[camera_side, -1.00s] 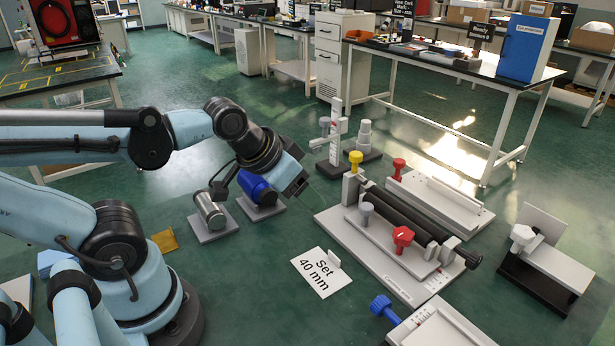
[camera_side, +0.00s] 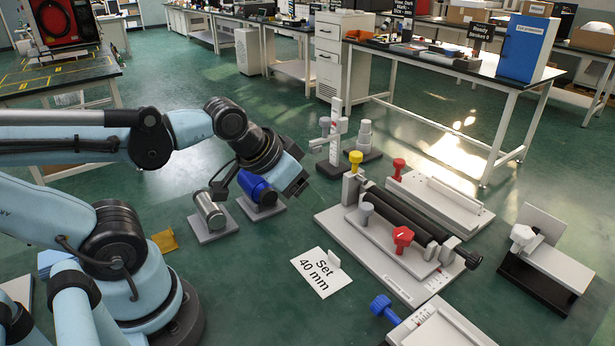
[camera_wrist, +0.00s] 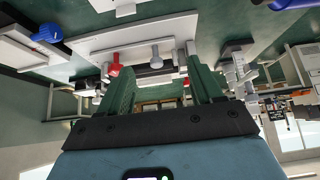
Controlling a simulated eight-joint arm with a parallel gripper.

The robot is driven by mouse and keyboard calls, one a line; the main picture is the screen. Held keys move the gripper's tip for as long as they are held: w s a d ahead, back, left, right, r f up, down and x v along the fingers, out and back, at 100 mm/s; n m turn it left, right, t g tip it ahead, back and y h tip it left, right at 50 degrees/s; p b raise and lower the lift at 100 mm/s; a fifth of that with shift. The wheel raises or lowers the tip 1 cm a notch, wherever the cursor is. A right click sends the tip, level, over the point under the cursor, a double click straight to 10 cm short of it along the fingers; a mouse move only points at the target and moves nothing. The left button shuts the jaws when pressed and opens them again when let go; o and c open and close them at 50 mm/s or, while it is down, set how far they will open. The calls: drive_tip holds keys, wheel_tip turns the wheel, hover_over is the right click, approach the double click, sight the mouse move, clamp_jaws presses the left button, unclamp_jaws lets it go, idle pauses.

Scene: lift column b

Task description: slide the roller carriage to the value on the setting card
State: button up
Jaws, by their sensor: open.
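The setting card (camera_side: 320,277) lies on the floor and reads "Set 40 mm". To its right in the side view is a roller fixture on a pale grey base plate (camera_side: 338,222), with dark rollers (camera_side: 398,207). A red star knob (camera_side: 403,236), a grey knob (camera_side: 366,210) and a yellow knob (camera_side: 355,158) stand on it. I cannot tell which part is the carriage, and its scale is too small to read. My gripper (camera_side: 297,188) is open and empty, left of the fixture and above the floor. In the wrist view my gripper (camera_wrist: 160,78) shows parted fingers, with the red knob (camera_wrist: 114,66) beyond them.
Left of the fixture are a silver cylinder (camera_side: 209,210) and a blue cylinder (camera_side: 257,188) on plates. A blue-knobbed device (camera_side: 440,325) is in front, a black-based stand (camera_side: 545,262) right, and an upright scale post (camera_side: 334,125) behind.

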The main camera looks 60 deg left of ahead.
drive_tip(key=shift+w, duration=0.1)
drive_tip(key=shift+c, duration=0.7)
wheel_tip(320, 180, up, 4)
drive_tip(key=r+n+g, duration=0.1)
drive_tip(key=n+g, duration=0.1)
drive_tip(key=g, duration=0.5)
hover_over(366, 206)
wheel_tip(366, 206, down, 13)
drive_tip(key=shift+r, duration=0.2)
drive_tip(key=shift+c, duration=0.3)
clamp_jaws()
